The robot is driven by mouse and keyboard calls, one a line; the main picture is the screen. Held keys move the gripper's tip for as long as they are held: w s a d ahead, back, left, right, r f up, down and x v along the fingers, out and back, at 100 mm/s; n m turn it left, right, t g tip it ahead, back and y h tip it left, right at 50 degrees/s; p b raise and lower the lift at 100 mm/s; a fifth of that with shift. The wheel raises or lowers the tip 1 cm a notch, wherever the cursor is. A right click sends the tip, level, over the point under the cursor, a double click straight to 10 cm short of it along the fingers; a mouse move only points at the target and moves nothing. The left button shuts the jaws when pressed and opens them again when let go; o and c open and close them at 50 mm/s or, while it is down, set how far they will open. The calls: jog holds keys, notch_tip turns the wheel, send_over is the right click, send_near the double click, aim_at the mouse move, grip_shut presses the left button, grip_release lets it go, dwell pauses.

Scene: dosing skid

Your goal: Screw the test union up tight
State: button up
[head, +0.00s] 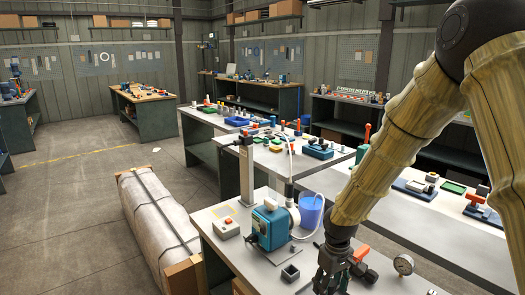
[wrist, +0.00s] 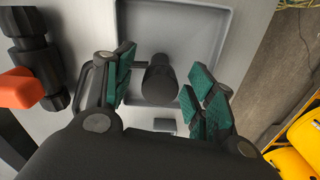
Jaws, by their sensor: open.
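My gripper (wrist: 161,62) is open in the wrist view, with its teal-padded fingers apart. Between and beyond them a dark rounded part (wrist: 160,82) lies in a shallow grey tray (wrist: 222,14); I see no finger touching it. Black ribbed fittings (wrist: 33,55) with an orange handle (wrist: 20,88) are at the left, outside the fingers. I cannot tell for certain which dark part is the test union. In the head view my gripper (head: 332,272) is low over the front bench, beside a red handle (head: 361,252); it hides what is beneath it.
A blue pump (head: 270,226), a blue bucket (head: 311,210) and a pressure gauge (head: 403,264) stand on the bench near my gripper. A grey button box (head: 226,228) is further left. A long wrapped bundle (head: 155,222) lies on the floor at left.

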jog(key=shift+r+p, duration=2.25)
jog(key=shift+r, duration=1.25)
